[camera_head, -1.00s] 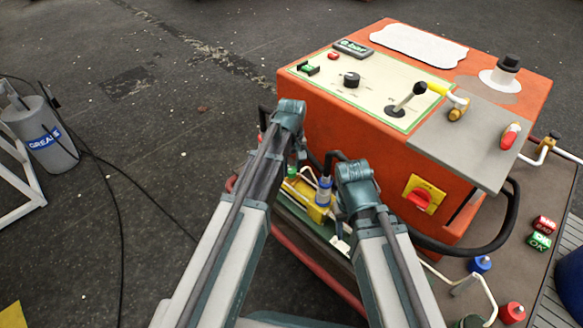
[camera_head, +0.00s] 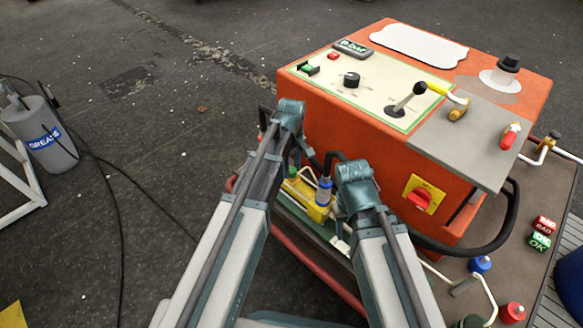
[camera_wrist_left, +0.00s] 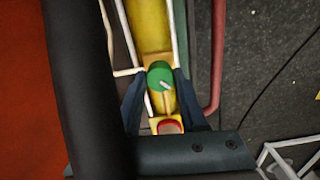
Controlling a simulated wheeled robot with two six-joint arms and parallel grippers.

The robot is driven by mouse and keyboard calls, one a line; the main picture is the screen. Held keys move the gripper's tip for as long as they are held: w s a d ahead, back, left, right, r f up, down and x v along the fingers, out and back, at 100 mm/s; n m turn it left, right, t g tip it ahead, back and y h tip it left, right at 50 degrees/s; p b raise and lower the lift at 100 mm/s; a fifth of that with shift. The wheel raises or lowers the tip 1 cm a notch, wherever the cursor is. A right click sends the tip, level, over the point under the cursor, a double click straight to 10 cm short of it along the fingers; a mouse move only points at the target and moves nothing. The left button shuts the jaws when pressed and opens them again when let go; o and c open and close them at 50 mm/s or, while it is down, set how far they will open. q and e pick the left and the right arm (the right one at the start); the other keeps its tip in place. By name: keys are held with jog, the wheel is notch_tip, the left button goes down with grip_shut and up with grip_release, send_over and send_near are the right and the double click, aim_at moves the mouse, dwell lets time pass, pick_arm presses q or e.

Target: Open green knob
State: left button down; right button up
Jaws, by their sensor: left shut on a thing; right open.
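The green knob (camera_wrist_left: 156,74) is round with a pale mark and sits on a yellow body (camera_wrist_left: 150,28). In the left wrist view, the two dark fingers of my left gripper (camera_wrist_left: 160,80) stand on either side of it, and the gripper is shut on it. In the head view the green knob (camera_head: 292,172) shows small beside my left arm, at the yellow part (camera_head: 308,196) below the orange box. My left gripper is mostly hidden there by its own arm.
An orange control box (camera_head: 350,150) with a lever (camera_head: 410,98) and a red-and-yellow switch (camera_head: 423,194) stands close behind and right of my arms. A red-topped part (camera_wrist_left: 170,126) sits near the green knob. Black hoses loop around the box.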

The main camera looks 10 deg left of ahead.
aim_at(291, 170)
pick_arm(q)
jog(key=shift+c, duration=2.2)
grip_release()
notch_tip(291, 170, up, 14)
jog(key=p, duration=1.3)
jog(key=shift+p, duration=0.4)
jog(key=shift+f, duration=0.15)
